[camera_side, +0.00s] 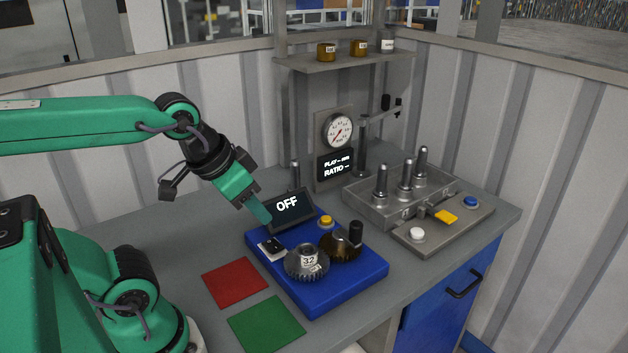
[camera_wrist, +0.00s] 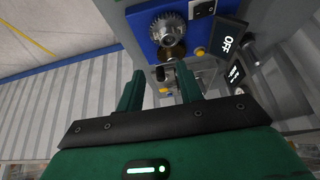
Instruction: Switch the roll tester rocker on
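The roll tester is a blue base (camera_side: 345,287) with a dark display (camera_side: 291,209) reading OFF. Its rocker (camera_side: 271,248) is a small black switch on a white plate at the base's left corner. In the wrist view the rocker (camera_wrist: 205,9) is at the top, beside the display (camera_wrist: 228,42). My gripper (camera_side: 266,219) is above and behind the rocker in the side view, apart from it, in front of the display's left edge. In the wrist view my gripper (camera_wrist: 160,72) has its two green fingers apart with nothing held between them.
A gear marked 32 (camera_side: 307,264), a brass gear (camera_side: 340,247) and a yellow button (camera_side: 326,221) sit on the base. Red (camera_side: 235,282) and green (camera_side: 266,324) mats lie in front. A grey fixture with posts (camera_side: 382,203) stands right, and a dial gauge (camera_side: 339,131) behind.

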